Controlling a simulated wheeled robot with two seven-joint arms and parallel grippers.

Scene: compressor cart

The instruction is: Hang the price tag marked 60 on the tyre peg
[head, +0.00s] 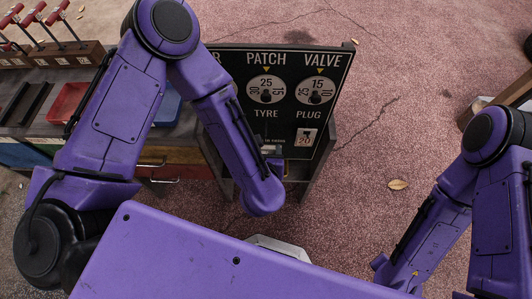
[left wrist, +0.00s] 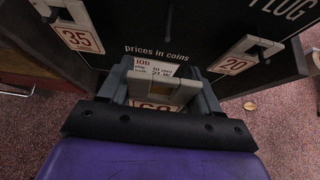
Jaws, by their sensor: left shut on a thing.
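My left gripper (left wrist: 157,92) is shut on a price tag (left wrist: 155,105) with a pale block-like holder, in the left wrist view. The tag's red figures look like 60, with their lower part hidden by my gripper. It is in front of the black price board (head: 287,90), below the words "prices in coins", apart from the pegs I can see. A 20 tag (head: 305,137) hangs under PLUG.
A white printed card (left wrist: 150,68) headed JOB is just beyond my left fingers. A bench with a red tray (head: 67,104) and red-handled levers (head: 38,28) stands left of the board. Open ground lies right of the board. A wooden box (head: 515,95) is at far right.

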